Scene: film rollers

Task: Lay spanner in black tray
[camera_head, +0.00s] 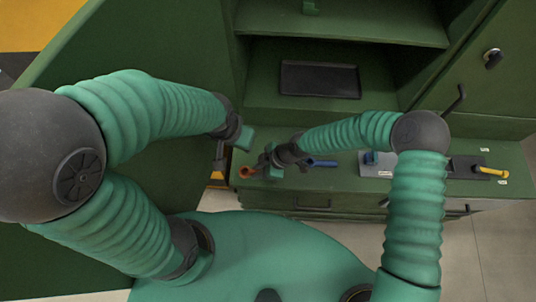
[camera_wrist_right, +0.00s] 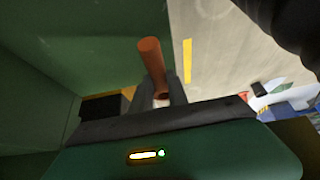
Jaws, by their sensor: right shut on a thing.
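A flat black tray (camera_head: 345,82) lies on the green cabinet's middle shelf in the head view. My right gripper (camera_head: 265,164) is over the left end of the lower worktop, well below and left of the tray. It is shut on an orange tool (camera_head: 246,172), whose orange rod-shaped part (camera_wrist_right: 151,55) stands between the fingers in the wrist view. The fingers hide part of it, and I cannot tell whether it is the spanner. A blue tool (camera_head: 322,163) is just right of my right gripper. My left gripper (camera_head: 221,153) hangs to the left, its jaws too small to read.
A yellow tool (camera_head: 493,172) lies at a dark pad (camera_head: 466,167) on the worktop's right. A grey plate (camera_head: 376,158) with a blue item is nearer the middle. An upper shelf (camera_head: 340,29) overhangs the tray, and a green side wall stands left.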

